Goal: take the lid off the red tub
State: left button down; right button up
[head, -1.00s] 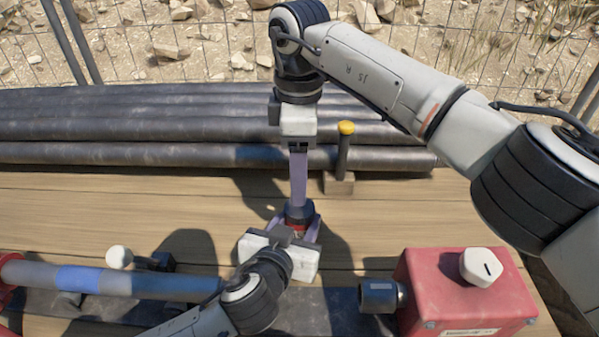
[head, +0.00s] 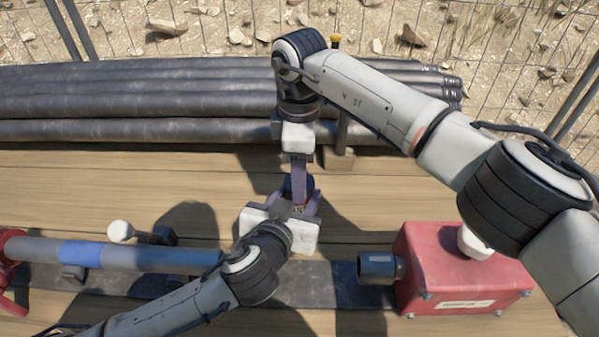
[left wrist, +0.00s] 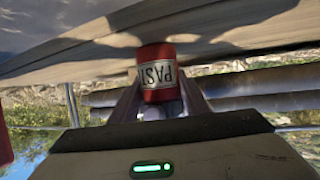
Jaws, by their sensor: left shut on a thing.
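The red tub shows in the left wrist view (left wrist: 158,75), with a white label reading "PAST" upside down. My left gripper (head: 294,206) is shut on it, a pale finger on either side. In the head view its dark blue lid (head: 297,187) shows between the fingers, and the tub's red body is mostly hidden. My right gripper (head: 298,178) points down from above, its fingertips at the lid. Its fingers overlap edge-on, so I cannot tell whether they grip the lid.
Dark pipes (head: 150,105) lie along the back of the wooden deck (head: 90,190). A red box (head: 450,278) with a dark spout stands at right. A grey pipe with a blue band (head: 80,254) lies at left. A dark post (head: 342,130) stands close behind my right gripper.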

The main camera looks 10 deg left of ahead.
jog(key=c, duration=0.6)
jog(key=o, duration=1.2)
jog(key=shift+r, duration=3.9)
jog(key=shift+c, duration=0.3)
jog(key=shift+f, duration=3.85)
